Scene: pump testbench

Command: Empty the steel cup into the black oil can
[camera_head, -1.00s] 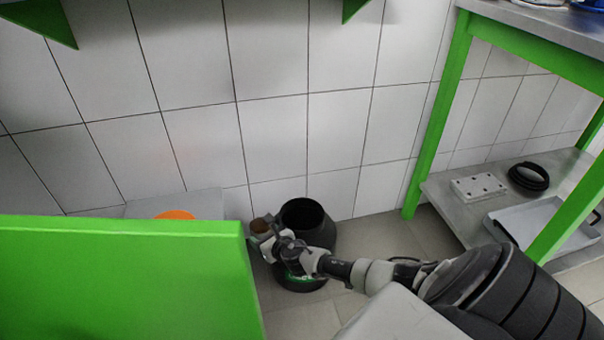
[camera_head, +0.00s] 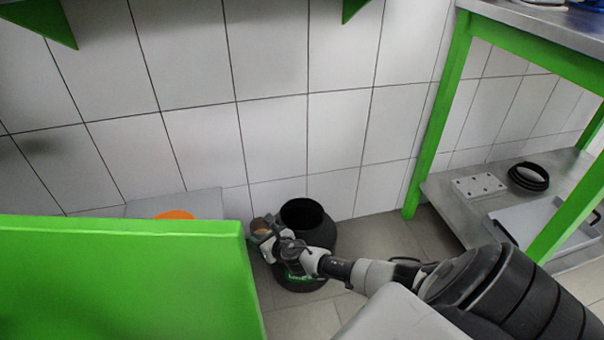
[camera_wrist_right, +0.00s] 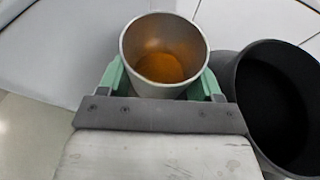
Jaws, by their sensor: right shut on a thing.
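The steel cup (camera_wrist_right: 164,50) is between the green fingers of my right gripper (camera_wrist_right: 164,78) in the right wrist view. Orange-brown liquid shows at its bottom, and the cup looks roughly upright. In the head view the cup (camera_head: 259,225) is small, at the left of the can's mouth, with my right gripper (camera_head: 264,235) shut on it. The black oil can (camera_head: 318,230) stands on the floor by the tiled wall, its wide mouth open. The can (camera_wrist_right: 228,70) also shows to the right of the cup, its inside dark. My left gripper is not in view.
A green panel (camera_head: 130,280) fills the lower left, with an orange object (camera_head: 175,215) behind it. A green-framed bench (camera_head: 440,120) stands at right; its lower shelf holds a white block (camera_head: 479,186), black rings (camera_head: 528,177) and a tray (camera_head: 545,225).

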